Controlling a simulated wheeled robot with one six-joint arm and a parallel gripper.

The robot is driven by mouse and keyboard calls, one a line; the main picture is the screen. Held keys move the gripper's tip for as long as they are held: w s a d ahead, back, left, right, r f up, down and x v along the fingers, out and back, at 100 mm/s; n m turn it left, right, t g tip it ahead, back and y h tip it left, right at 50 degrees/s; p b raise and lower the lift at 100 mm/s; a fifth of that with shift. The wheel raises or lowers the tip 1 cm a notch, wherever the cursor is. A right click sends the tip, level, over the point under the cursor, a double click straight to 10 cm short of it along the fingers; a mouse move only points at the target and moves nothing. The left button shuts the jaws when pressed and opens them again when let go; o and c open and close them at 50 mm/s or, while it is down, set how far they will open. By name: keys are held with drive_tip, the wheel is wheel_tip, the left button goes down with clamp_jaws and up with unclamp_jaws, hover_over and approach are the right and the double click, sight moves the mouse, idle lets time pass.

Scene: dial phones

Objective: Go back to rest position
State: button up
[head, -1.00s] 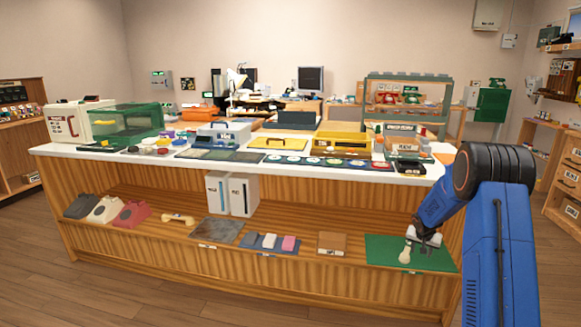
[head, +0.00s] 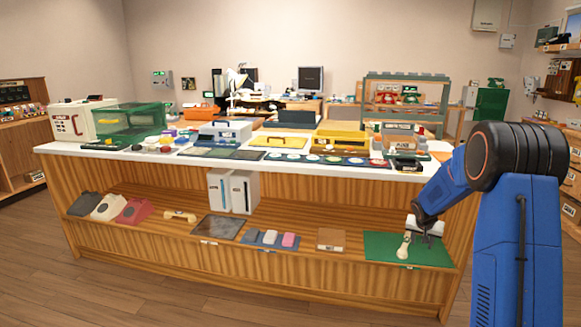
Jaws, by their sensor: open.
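My gripper (head: 427,240) is open, at the right end of the counter's lower shelf, over the green mat (head: 385,243). It points down. Its fingers are small and dark in the head view, and I see nothing held between them. A cream handset (head: 404,246) lies on the mat just left of the gripper, apart from it as far as I can tell. My blue arm is bent, with its large dark joint at the right of the view.
The wooden counter (head: 130,240) fills the middle. The shelf holds several phones, white boxes and a brown box (head: 331,239). Floor is clear in front.

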drive_tip(key=s+a+r+n, duration=0.1)
drive_tip(key=s+a+r, duration=0.3)
drive_tip(key=s+r, duration=0.3)
drive_tip(key=s+a+r+n+y, duration=0.1)
drive_tip(key=s+a+r, duration=0.45)
drive_tip(key=s, duration=0.35)
drive_tip(key=s+a+r, duration=0.4)
drive_tip(key=s+r, duration=0.3)
drive_tip(key=s, duration=0.1)
drive_tip(key=s+a+n, duration=0.1)
drive_tip(key=s+a, duration=0.2)
drive_tip(key=s, duration=0.7)
drive_tip(key=s+a+n+y, duration=0.1)
drive_tip(key=s+a, duration=0.3)
drive_tip(key=s, duration=0.6)
drive_tip(key=s+a+n+y, duration=0.1)
drive_tip(key=s+a+n, duration=0.1)
drive_tip(key=s, duration=0.8)
drive_tip(key=shift+s+a+f, duration=0.35)
drive_tip(key=shift+s+a, duration=0.05)
drive_tip(key=shift+a, duration=0.3)
